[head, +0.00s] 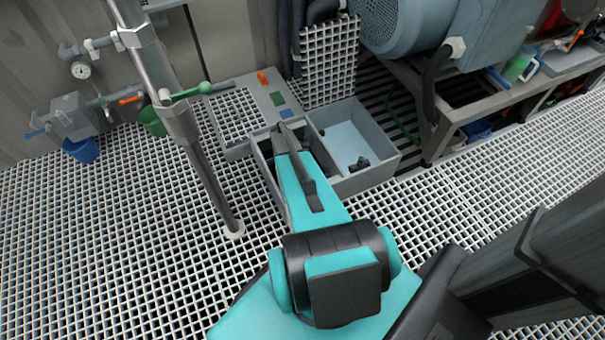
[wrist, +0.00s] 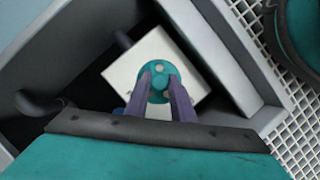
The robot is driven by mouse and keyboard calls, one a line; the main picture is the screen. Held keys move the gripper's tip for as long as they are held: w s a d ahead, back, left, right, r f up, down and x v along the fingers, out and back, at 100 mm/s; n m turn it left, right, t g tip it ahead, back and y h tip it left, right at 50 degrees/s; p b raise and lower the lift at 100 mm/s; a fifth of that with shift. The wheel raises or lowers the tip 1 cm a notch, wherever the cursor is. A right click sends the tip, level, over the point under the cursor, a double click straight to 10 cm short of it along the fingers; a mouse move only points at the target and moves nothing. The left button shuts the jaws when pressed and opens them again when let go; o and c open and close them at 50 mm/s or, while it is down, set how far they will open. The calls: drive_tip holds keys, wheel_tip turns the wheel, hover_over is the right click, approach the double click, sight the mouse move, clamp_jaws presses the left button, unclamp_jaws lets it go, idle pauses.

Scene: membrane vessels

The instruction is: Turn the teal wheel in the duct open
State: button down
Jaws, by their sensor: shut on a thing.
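The teal wheel (wrist: 158,74) shows in the wrist view as a round disc with a few pale spots, in front of a white square plate (wrist: 128,70). The plate sits down inside the dark grey-walled duct. My gripper (wrist: 162,88) has its two purple-grey fingers at the wheel, one on each side of its lower part, shut on it. In the head view my teal arm reaches down into the left compartment of the grey duct box (head: 378,178); the wheel and my fingertips are hidden there.
The duct walls (wrist: 207,55) stand close around my gripper. The right compartment (head: 345,145) has a pale blue floor with a small dark fitting (head: 360,163). A metal post (head: 205,170) stands left of my arm. A large blue-grey motor (head: 415,25) is at upper right. Open grating (head: 110,240) lies left.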

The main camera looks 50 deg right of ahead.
drive_tip(key=shift+s, duration=0.15)
drive_tip(key=c, duration=1.5)
unclamp_jaws()
drive_tip(key=p+v, duration=0.1)
drive_tip(key=v, duration=1.2)
drive_tip(key=shift+r, duration=0.4)
